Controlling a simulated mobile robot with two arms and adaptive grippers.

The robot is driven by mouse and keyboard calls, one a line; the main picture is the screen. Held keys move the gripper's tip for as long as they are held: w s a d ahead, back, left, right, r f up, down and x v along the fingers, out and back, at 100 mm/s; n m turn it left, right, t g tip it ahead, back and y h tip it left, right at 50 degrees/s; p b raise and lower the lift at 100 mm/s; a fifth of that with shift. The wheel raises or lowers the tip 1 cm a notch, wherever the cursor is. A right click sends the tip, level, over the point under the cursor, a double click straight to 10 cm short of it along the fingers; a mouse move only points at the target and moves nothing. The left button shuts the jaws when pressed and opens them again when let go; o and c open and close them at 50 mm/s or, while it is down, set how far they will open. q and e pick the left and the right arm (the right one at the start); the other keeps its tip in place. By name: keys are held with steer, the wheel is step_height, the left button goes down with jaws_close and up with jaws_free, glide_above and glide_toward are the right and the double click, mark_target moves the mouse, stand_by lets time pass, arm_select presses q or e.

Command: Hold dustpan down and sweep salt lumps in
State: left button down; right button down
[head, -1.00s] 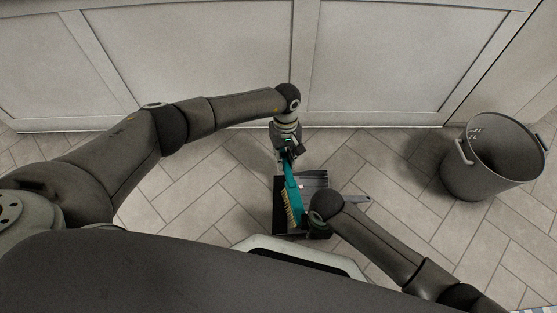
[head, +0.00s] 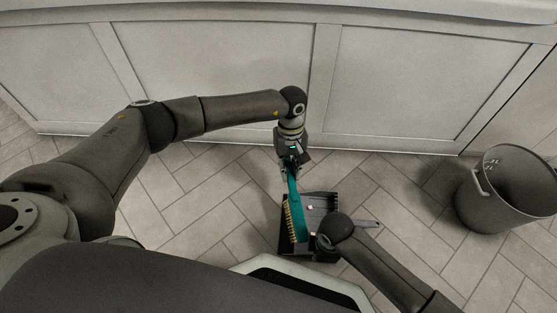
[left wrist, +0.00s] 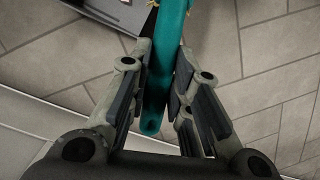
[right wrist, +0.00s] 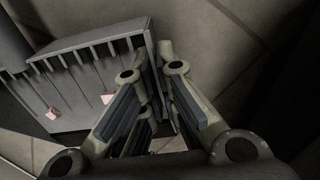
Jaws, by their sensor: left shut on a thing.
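My left gripper (head: 288,168) is shut on the handle end of a teal brush (head: 296,208) with pale bristles. The handle shows between its fingers in the left wrist view (left wrist: 167,70). The brush hangs steeply over the left side of the dark grey dustpan (head: 325,202) on the floor. The ribbed dustpan also shows in the right wrist view (right wrist: 70,65). A small pale salt lump (head: 311,207) lies at the dustpan; two pinkish lumps, one of them here (right wrist: 107,98), show against its ribs. My right gripper (right wrist: 158,60) is at the dustpan's edge, its fingertips close together; its grip is unclear.
A grey bin (head: 508,190) with handles stands on the tiled floor at the right. Pale cabinet panels (head: 215,65) run along the back. The floor left of the dustpan and between it and the bin is clear.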

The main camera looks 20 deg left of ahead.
steer(key=c, duration=2.1)
jaws_free()
steer(key=o, duration=0.5)
steer(key=shift+o, duration=0.2)
step_height(320, 180, up, 12)
